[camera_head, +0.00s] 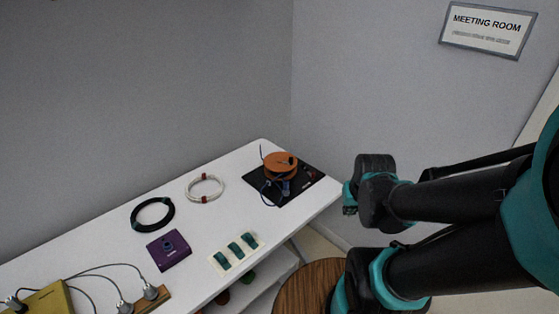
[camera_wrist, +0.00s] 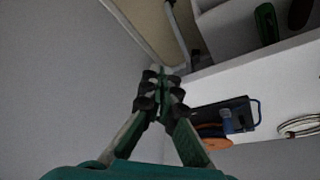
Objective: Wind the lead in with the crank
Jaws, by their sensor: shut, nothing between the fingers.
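An orange reel (camera_head: 280,163) stands on a black base board (camera_head: 300,190) at the right end of the white table. A small dark knob, perhaps the crank handle, shows on its top. A blue lead (camera_head: 268,190) loops at its front left, by a blue part (camera_head: 285,188). In the wrist view the reel (camera_wrist: 212,130) and board (camera_wrist: 242,104) lie right of my gripper (camera_wrist: 160,82). My gripper's fingertips are together, with nothing between them, apart from the reel. I cannot make out the fingers in the head view.
A white coil (camera_head: 205,196), a black coil (camera_head: 134,222), a purple box (camera_head: 168,250) and a switch panel (camera_head: 236,252) lie on the table (camera_head: 110,232) left of the reel. Plugs and cables are at far left. A round wooden top (camera_head: 308,284) stands in front. Walls close the back.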

